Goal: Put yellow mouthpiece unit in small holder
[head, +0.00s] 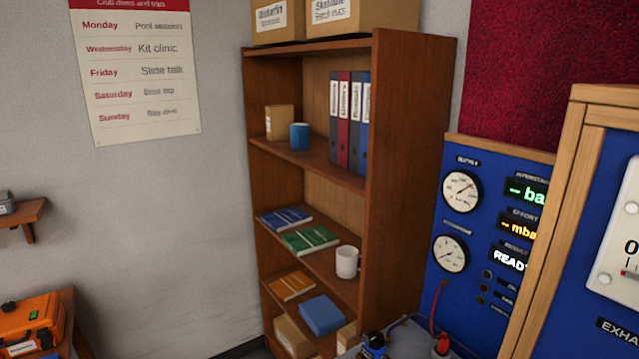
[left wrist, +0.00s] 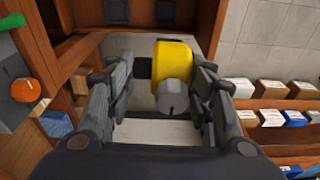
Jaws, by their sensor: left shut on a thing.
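The yellow mouthpiece unit (left wrist: 175,60) shows in the left wrist view as a yellow round body with a grey cylindrical end facing the camera. My left gripper (left wrist: 163,84) is shut on it, with a dark finger on each side. Its far side is hidden. I cannot make out the small holder in either view. Neither gripper shows in the head view, and my right gripper is in no view.
The head view shows a wooden bookshelf (head: 408,150) and a blue gauge panel (head: 480,165). In the left wrist view, shelves with several small boxes (left wrist: 271,117) lie right; wooden framing is close at left.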

